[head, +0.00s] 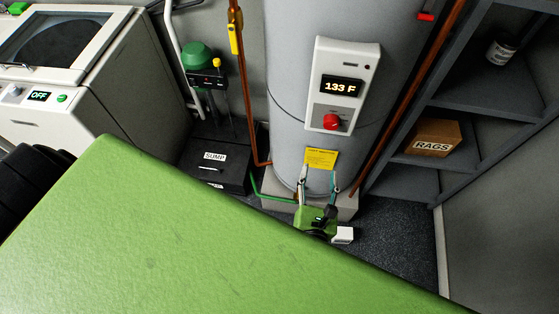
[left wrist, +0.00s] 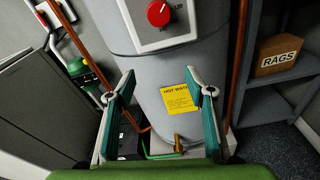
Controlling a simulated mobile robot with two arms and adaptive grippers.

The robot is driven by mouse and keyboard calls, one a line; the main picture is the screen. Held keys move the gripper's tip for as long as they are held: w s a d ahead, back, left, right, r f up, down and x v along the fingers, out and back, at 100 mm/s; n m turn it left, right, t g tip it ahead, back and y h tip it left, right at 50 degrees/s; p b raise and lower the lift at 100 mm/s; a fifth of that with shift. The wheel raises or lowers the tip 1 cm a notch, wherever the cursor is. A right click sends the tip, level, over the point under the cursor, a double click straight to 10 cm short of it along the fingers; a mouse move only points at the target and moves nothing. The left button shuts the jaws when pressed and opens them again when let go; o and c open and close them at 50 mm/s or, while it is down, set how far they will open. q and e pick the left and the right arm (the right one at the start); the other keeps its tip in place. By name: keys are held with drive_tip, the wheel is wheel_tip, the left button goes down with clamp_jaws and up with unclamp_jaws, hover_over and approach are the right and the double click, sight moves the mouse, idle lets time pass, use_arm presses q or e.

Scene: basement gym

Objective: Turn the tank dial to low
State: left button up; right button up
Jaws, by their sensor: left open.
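The red tank dial (head: 331,122) sits on the white control panel (head: 326,62) on the front of the tall grey tank (head: 289,75). The display (head: 341,87) above it reads 133 F. The dial also shows at the top of the left wrist view (left wrist: 158,13), with a pale mark on it; I cannot read a setting. My left gripper (head: 318,178) is open and empty, below the dial and apart from it, in front of the lower tank. In the left wrist view its two fingers (left wrist: 160,82) stand apart, framing the tank. My right gripper is not in view.
A yellow label (head: 320,158) is on the tank below the panel. Copper pipes (head: 418,95) run on both sides. Shelves on the right hold a RAGS box (head: 433,138) and a can (head: 502,51). A black SUMP box (head: 212,166) and a white machine (head: 60,75) are at left.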

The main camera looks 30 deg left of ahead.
use_arm(q)
drive_tip(key=s+a+f+n+g+b, duration=0.2)
drive_tip(key=s+f, duration=0.1)
drive_tip(key=f, duration=0.6)
drive_tip(key=s+a+f+n+g+b, duration=0.2)
drive_tip(key=s+a+f+n+g, duration=0.1)
drive_tip(key=f, duration=0.6)
drive_tip(key=s+a+f+n+g+h+b, duration=0.1)
drive_tip(key=s+a+f+n+g+b, duration=0.1)
drive_tip(key=f, duration=0.7)
drive_tip(key=shift+s+a, duration=0.35)
drive_tip(key=shift+s, duration=0.1)
drive_tip(key=shift+g, duration=0.3)
